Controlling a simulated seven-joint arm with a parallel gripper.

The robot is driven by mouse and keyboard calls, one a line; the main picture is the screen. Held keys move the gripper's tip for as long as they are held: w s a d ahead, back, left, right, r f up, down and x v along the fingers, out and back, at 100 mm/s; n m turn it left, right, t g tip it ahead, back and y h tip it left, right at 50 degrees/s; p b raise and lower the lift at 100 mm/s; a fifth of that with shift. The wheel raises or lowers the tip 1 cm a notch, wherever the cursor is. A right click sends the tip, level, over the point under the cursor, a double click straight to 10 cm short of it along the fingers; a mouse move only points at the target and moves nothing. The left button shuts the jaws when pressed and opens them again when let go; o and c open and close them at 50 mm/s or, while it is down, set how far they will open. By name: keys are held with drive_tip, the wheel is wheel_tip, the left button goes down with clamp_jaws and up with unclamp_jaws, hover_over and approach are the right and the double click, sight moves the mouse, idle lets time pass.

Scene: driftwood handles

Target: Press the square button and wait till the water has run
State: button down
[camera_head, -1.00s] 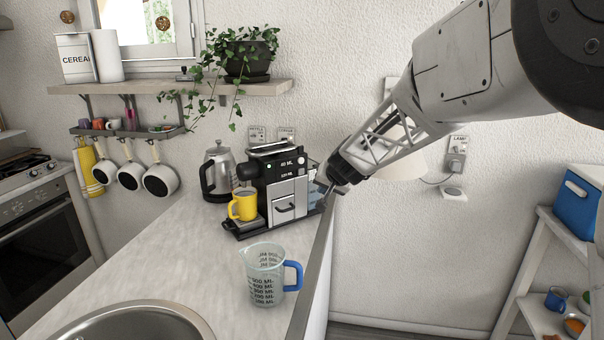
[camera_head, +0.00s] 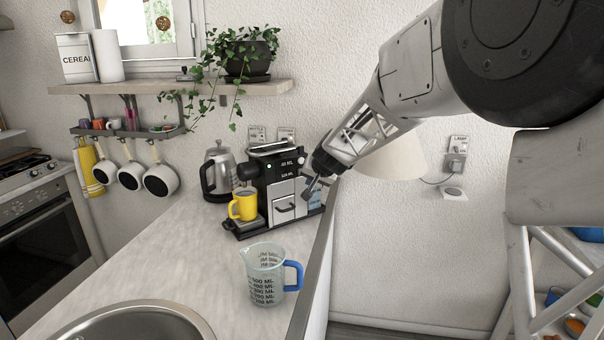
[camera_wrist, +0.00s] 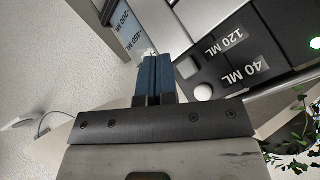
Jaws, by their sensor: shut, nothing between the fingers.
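The black and silver coffee machine (camera_head: 286,190) stands on the counter, with 40 ML and 120 ML labels on its front. In the wrist view, a light square button (camera_wrist: 187,68) sits beside the 120 ML label, and a round white button (camera_wrist: 203,93) sits beside the 40 ML label. My gripper (camera_head: 307,195) is shut and empty in front of the machine's right side. In the wrist view its blue fingertips (camera_wrist: 152,62) are left of the square button; contact cannot be told. A yellow mug (camera_head: 243,206) stands at the machine's left. A marked water tank (camera_wrist: 124,28) shows beyond the fingers.
A clear measuring jug (camera_head: 265,274) with a blue handle stands nearer on the counter. A kettle (camera_head: 217,174) is behind the machine at left. The counter's right edge runs close beside the machine. A lamp (camera_head: 393,158) is behind my arm. Counter left of the jug is clear.

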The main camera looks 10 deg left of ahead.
drive_tip(key=shift+w+a, duration=0.7)
drive_tip(key=shift+a, duration=0.05)
drive_tip(key=shift+w+a, duration=0.6)
idle(2.9)
drive_tip(key=shift+s+d, duration=0.6)
idle(0.6)
drive_tip(key=shift+s+d, duration=1.75)
